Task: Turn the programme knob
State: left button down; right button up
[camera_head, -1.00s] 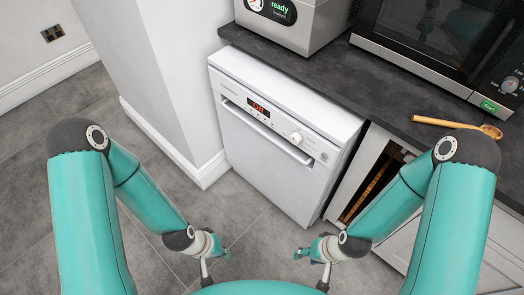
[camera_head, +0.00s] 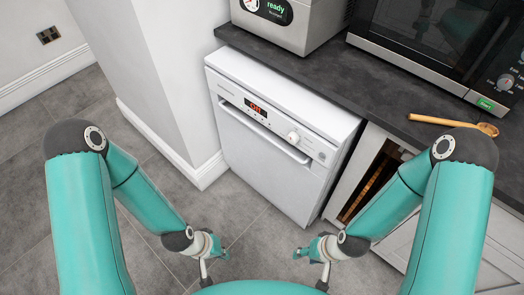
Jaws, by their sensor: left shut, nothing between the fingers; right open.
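The programme knob (camera_head: 294,137) is a small round white knob on the front panel of the white dishwasher (camera_head: 258,163). A lit red display (camera_head: 255,108) sits on the same panel to its left, above a long bar handle (camera_head: 264,132). The dishwasher door is shut. My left gripper (camera_head: 222,255) is low in front of the dishwasher, well below and left of the knob, shut and empty. My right gripper (camera_head: 301,254) is low, below the knob and apart from it, open and empty.
A dark worktop (camera_head: 340,88) runs above the dishwasher. A white wall (camera_head: 155,80) is left of the dishwasher. The grey tiled floor in front is clear.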

aim_at(293, 138)
jog(key=u, duration=1.5)
jog(key=i, duration=0.1)
jog(key=z, duration=2.45)
jog(key=k, duration=1.6)
jog(key=u, duration=0.8)
jog(key=i, duration=1)
jog(key=z, duration=0.05)
